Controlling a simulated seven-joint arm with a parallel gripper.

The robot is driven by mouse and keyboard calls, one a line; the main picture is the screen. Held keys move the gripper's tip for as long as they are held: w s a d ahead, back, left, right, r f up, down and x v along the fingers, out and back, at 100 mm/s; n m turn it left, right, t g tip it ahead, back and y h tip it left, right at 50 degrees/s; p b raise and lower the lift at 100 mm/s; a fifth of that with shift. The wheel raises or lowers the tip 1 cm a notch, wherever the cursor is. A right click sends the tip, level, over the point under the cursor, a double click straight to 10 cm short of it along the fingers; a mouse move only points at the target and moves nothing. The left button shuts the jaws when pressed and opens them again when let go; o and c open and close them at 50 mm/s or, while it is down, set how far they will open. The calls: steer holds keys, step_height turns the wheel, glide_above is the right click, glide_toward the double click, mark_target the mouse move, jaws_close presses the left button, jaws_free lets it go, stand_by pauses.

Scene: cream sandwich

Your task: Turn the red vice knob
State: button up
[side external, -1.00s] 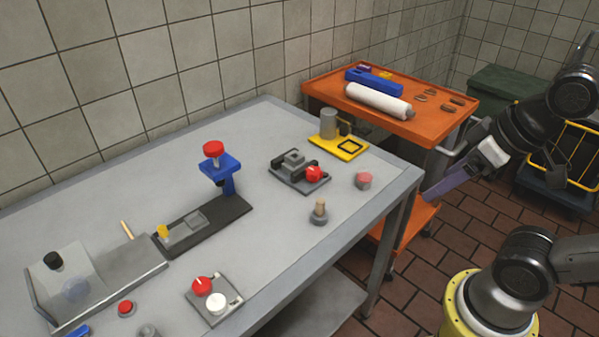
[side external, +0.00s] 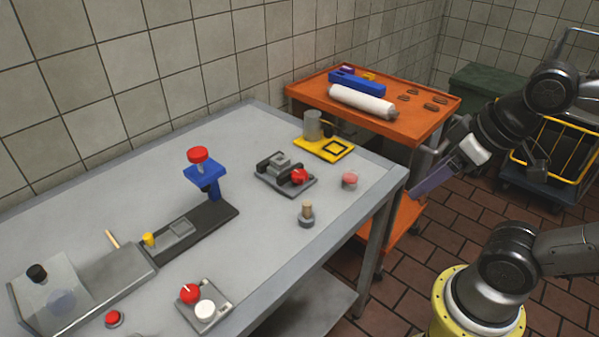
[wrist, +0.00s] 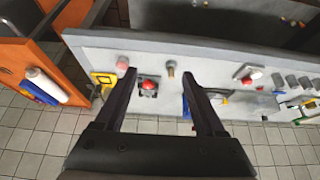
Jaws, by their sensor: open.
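The vice (side external: 268,168) is a small dark grey block on a flat base on the grey table. Its red knob (side external: 299,176) sits at its right end. In the wrist view the red knob (wrist: 147,86) shows between my two fingers, beyond them and left of the middle of the gap. My gripper (side external: 420,188) is off the right end of the table, apart from the vice. In the wrist view my gripper (wrist: 159,72) is open and empty.
A wooden-topped peg (side external: 306,212) and a pinkish-red button (side external: 349,180) stand near the vice. A yellow fixture (side external: 335,149) is behind it. A blue press (side external: 205,175) with its own red top stands left. An orange cart (side external: 430,122) is beyond the table's right end.

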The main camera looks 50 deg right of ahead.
steer(key=w+r+n, duration=0.2)
steer(key=w+r, duration=0.6)
steer(key=r, duration=0.1)
steer(key=n+g, duration=0.1)
steer(key=g, duration=0.5)
glide_above(298, 172)
step_height(298, 172, down, 12)
step_height(298, 172, down, 14)
steer(key=shift+s+r, duration=0.1)
steer(key=c, duration=1.1)
